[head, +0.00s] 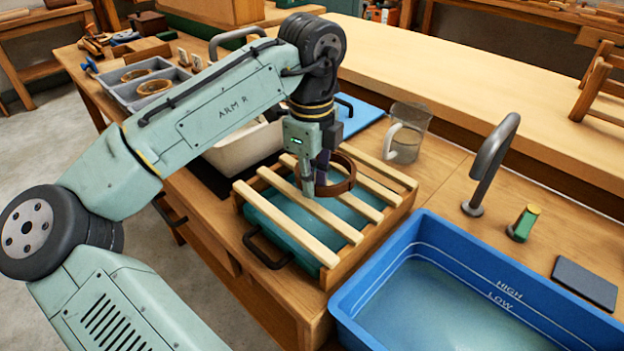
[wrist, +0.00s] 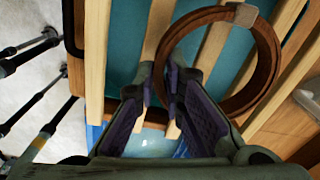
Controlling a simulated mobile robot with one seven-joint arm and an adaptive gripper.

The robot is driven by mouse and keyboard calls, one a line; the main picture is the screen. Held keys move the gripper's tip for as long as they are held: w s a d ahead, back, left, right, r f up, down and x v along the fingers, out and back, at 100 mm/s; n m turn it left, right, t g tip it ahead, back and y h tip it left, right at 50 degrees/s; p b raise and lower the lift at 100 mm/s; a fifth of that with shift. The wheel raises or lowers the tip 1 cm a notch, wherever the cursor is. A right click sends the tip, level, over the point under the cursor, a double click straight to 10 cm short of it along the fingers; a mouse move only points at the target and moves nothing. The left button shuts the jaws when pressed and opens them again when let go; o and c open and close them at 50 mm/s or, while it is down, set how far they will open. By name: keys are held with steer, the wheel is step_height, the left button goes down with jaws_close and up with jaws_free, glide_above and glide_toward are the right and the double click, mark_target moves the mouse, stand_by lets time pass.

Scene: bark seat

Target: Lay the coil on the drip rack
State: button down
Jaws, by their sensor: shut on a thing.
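The coil (head: 351,172) is a brown ring of bark strip, with a pale tie at its far side in the wrist view (wrist: 270,62). My gripper (head: 314,188) is shut on the near left part of its band, and the fingers also show in the wrist view (wrist: 162,82). The drip rack (head: 287,226) has pale wooden slats in a wooden frame over a teal tray, and its slats fill much of the wrist view (wrist: 97,60). The coil is over the middle of the slats, low and close to them. I cannot tell whether it touches them.
A blue basin of water (head: 455,275) stands to the right of the rack. A glass jug (head: 407,135) is behind it, and a cream tub (head: 235,150) is to its left. A faucet (head: 487,165) and a green-handled item (head: 524,222) stand behind the basin.

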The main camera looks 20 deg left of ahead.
steer(key=shift+f, duration=0.3)
steer(key=shift+f, duration=0.1)
steer(key=c, duration=1.7)
jaws_free()
steer(key=shift+f, duration=0.1)
step_height(320, 180, up, 12)
steer(key=shift+r+p, duration=0.25)
steer(key=shift+p, duration=0.15)
